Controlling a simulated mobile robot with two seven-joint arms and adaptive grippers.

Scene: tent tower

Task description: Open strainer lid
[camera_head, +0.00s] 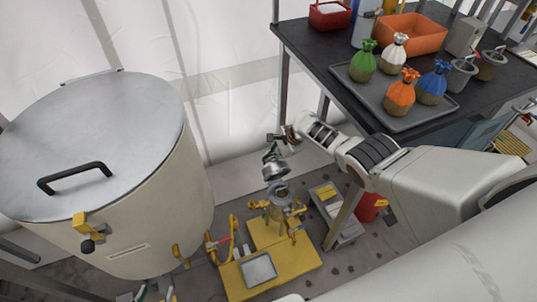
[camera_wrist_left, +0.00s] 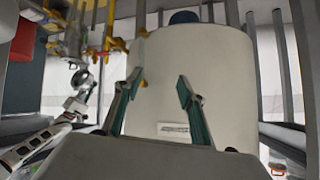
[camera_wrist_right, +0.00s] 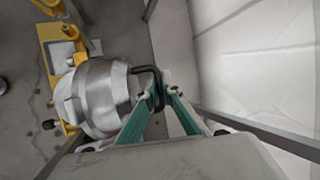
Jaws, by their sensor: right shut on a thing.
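The metal strainer (camera_head: 277,192) stands on a yellow-framed stand. Its metal lid (camera_head: 274,167) shows just above the body and looks tilted up; how far it is open is hard to tell. In the right wrist view the silver metal lid (camera_wrist_right: 108,92) has a black handle (camera_wrist_right: 153,82) at its right side. My right gripper (camera_head: 274,142) is shut on that handle, which lies between its fingertips (camera_wrist_right: 163,92). My left gripper (camera_wrist_left: 158,85) is open and empty, facing a large cream tank. In the head view it shows only partly at the bottom edge (camera_head: 152,292).
The large cream tank (camera_head: 150,225) with a grey lid fills the left. A dark table (camera_head: 300,45) at upper right holds a tray (camera_head: 385,115) with tied bags. A yellow platform (camera_head: 235,280), a grey bin (camera_head: 345,232) and a red container (camera_head: 370,207) stand near the strainer.

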